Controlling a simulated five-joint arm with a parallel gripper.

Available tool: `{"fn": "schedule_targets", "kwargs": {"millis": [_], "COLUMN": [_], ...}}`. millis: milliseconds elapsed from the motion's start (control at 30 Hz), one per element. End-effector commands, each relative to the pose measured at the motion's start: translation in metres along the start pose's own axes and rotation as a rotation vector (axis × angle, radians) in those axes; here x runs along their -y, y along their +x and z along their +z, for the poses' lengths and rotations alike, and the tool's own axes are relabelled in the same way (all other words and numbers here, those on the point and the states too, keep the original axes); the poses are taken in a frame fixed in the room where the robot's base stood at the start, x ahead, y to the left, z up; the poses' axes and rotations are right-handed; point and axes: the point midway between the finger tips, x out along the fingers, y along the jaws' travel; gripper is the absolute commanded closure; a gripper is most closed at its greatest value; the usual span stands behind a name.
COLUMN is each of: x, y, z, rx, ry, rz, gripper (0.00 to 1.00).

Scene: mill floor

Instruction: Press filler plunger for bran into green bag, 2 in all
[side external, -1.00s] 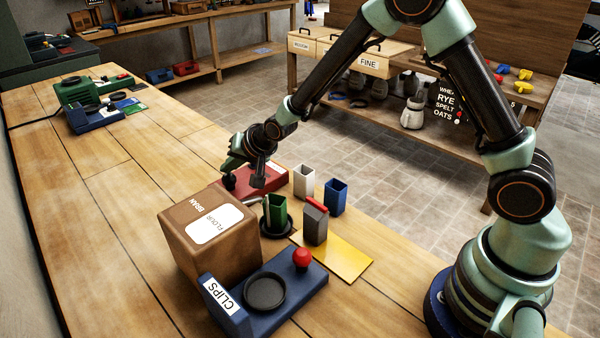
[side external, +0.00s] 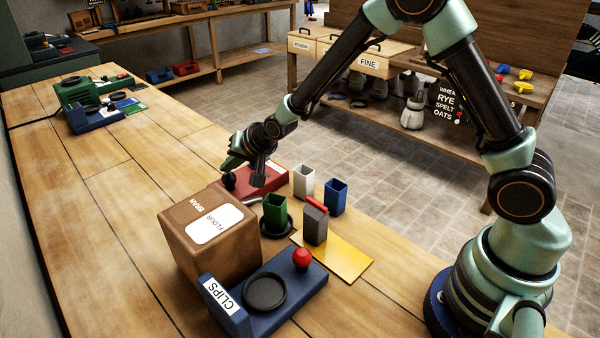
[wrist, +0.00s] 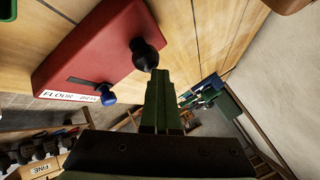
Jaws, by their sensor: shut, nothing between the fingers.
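The filler has a brown box (side external: 183,222) marked BRAN and FLOUR and a red body (side external: 283,178). The knob (side external: 228,180) also shows in the side view. The green bag (side external: 275,213) stands upright on a black round pad (side external: 282,230) beside the brown box. My gripper (wrist: 160,73) is shut and empty, its tips at the knob; I cannot tell whether they touch. Its tips (side external: 230,165) appear just above the knob in the side view.
A white bag (side external: 303,182) and a blue bag (side external: 336,197) stand right of the filler. A grey block with a red top (side external: 315,225) stands by a yellow mat (side external: 345,256). A blue CLIPS device (side external: 290,310) with a red knob is in front.

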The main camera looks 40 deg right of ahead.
Motion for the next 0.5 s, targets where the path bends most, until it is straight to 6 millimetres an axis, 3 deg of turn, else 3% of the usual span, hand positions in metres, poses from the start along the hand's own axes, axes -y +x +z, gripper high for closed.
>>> {"fn": "schedule_targets", "kwargs": {"millis": [500], "x": [0.009], "y": [-0.014], "z": [-0.008], "rx": [0.002], "ry": [0.000], "rz": [0.002], "gripper": [1.00]}}
